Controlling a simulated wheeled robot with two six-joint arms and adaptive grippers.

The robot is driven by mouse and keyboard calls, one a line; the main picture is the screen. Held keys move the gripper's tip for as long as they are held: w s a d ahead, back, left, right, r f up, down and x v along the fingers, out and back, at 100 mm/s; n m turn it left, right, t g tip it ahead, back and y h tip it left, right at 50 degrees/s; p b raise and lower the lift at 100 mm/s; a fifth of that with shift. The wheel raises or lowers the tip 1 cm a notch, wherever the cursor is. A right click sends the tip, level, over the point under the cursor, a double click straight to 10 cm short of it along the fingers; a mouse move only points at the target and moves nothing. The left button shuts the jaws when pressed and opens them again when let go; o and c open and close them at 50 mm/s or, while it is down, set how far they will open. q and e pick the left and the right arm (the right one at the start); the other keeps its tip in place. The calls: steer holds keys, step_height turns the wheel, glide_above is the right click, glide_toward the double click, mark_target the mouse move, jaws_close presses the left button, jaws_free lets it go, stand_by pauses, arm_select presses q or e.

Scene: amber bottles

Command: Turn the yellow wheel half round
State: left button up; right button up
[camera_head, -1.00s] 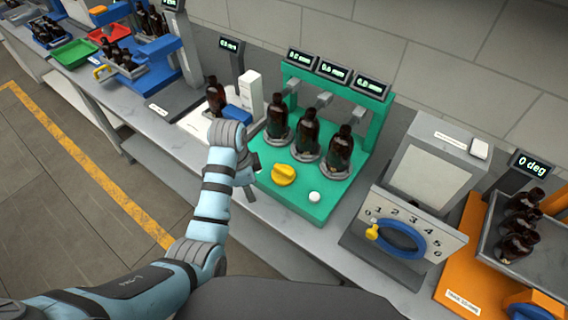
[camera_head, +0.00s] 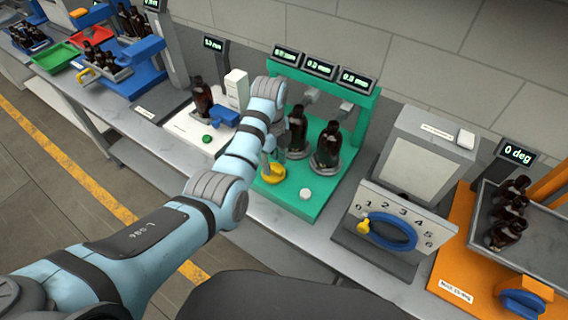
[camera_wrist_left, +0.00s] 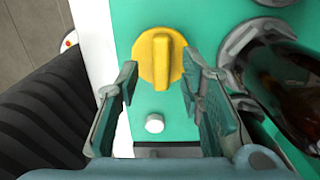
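The yellow wheel (camera_head: 274,176) is a round knob with a raised bar across it, on the top of the green machine (camera_head: 306,207). In the left wrist view the wheel (camera_wrist_left: 147,62) sits ahead, with its bar running along the picture's up-down direction. My left gripper (camera_head: 274,155) is just above the wheel in the head view, partly hiding it. In the left wrist view my left gripper (camera_wrist_left: 160,70) is open, with one finger on each side of the wheel and nothing held. Contact cannot be told. My right gripper is not in view.
A white button (camera_head: 306,194) is beside the wheel. Brown bottles (camera_head: 328,146) stand on the green machine behind it; my arm hides part of that row. A dial box with a blue wheel (camera_head: 388,232) stands to the right, and a white bottle station (camera_head: 190,128) to the left.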

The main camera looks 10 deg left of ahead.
arm_select(q)
steer(key=shift+f, duration=0.9)
